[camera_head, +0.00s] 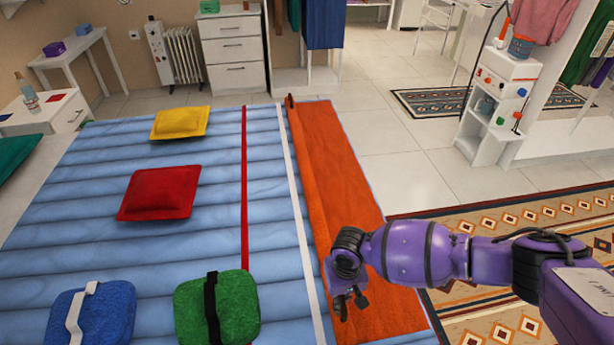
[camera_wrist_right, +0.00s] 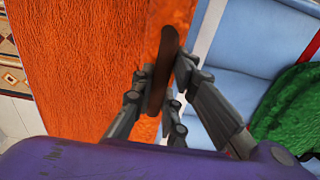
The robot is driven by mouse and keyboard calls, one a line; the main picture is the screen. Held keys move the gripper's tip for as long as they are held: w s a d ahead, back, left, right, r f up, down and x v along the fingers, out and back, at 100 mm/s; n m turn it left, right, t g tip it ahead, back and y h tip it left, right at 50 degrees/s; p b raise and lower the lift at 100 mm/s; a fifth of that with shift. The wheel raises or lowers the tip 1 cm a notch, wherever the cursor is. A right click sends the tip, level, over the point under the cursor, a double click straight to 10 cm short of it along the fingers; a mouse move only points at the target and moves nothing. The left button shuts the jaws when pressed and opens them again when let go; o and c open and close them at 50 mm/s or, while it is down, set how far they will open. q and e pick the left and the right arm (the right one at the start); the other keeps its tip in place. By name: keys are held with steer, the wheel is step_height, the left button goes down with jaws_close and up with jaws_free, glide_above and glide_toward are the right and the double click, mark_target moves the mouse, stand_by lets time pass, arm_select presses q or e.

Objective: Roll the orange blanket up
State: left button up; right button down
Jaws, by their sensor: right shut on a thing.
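The orange blanket (camera_head: 350,190) lies mostly flat along the right side of the blue-striped bed. A narrow orange roll (camera_head: 312,170) runs along its left edge, with a dark tip (camera_head: 290,101) at the far end. My right gripper (camera_head: 347,303) is at the near end of this roll. In the right wrist view, the gripper's fingers close around a dark brown rod end (camera_wrist_right: 163,85) that sticks out of the orange roll. The flat blanket (camera_wrist_right: 80,60) fills the left of that view. My left gripper is out of view.
A green cushion (camera_head: 225,305), a blue cushion (camera_head: 105,315), a red cushion (camera_head: 160,192) and a yellow cushion (camera_head: 180,123) lie on the bed (camera_head: 270,225), left of the red and white stripes. A patterned rug (camera_head: 500,225) covers the floor at right.

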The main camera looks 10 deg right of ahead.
steer(key=shift+d, duration=0.1)
steer(key=shift+w+d+p, duration=0.1)
steer(key=shift+d+p, duration=0.4)
steer(key=shift+d, duration=3.45)
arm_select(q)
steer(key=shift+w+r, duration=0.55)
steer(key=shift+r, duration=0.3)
arm_select(e)
steer(key=shift+d, duration=2.55)
steer(key=shift+w+d, duration=0.1)
steer(key=shift+d, duration=1.35)
steer(key=shift+d, duration=0.1)
